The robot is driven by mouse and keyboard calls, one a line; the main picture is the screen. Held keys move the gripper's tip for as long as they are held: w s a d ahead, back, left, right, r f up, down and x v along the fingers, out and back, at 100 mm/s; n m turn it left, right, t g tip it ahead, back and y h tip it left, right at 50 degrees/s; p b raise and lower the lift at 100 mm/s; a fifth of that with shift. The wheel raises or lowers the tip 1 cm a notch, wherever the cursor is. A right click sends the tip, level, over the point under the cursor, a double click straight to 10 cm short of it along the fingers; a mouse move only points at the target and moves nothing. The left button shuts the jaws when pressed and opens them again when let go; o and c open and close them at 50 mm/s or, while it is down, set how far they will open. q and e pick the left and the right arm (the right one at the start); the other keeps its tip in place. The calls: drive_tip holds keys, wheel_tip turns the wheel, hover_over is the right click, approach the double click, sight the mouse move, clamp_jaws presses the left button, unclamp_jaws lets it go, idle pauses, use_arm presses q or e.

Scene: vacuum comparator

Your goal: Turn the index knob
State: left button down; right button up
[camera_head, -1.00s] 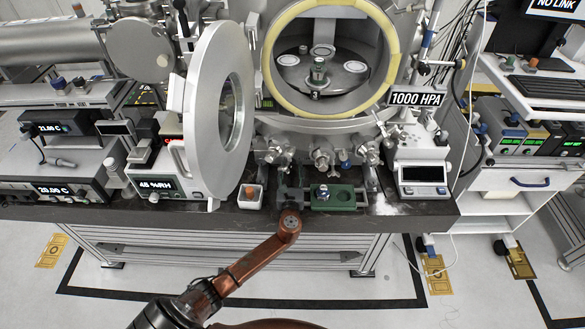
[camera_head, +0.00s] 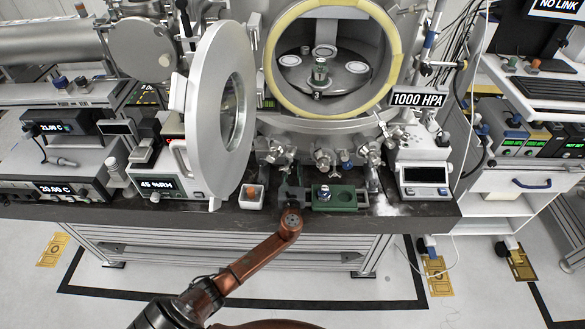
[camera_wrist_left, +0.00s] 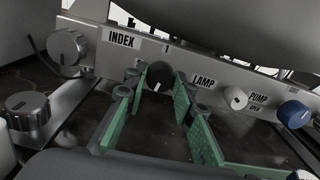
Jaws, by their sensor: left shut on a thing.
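The index knob (camera_wrist_left: 159,73) is a dark round knob with a light mark, below and right of the INDEX label (camera_wrist_left: 122,40) and the digit 1 in the left wrist view. My left gripper (camera_wrist_left: 158,88) is shut on it, with a green-padded finger on each side. In the head view my left gripper (camera_head: 291,190) is at the bench's front edge below the chamber, and the knob is hidden there. My right gripper is not in view.
The LAMP knob (camera_wrist_left: 235,98) and blue PUMP knob (camera_wrist_left: 293,114) sit to the right. The open round chamber door (camera_head: 193,115) stands at the left. A green tray (camera_head: 346,197) with a metal weight (camera_head: 324,193) lies just right of the gripper.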

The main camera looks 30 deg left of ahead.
use_arm(q)
drive_tip(key=shift+n, duration=1)
drive_tip(key=c, duration=1.6)
unclamp_jaws()
drive_tip(key=shift+s, duration=0.1)
drive_tip(key=v, duration=1.2)
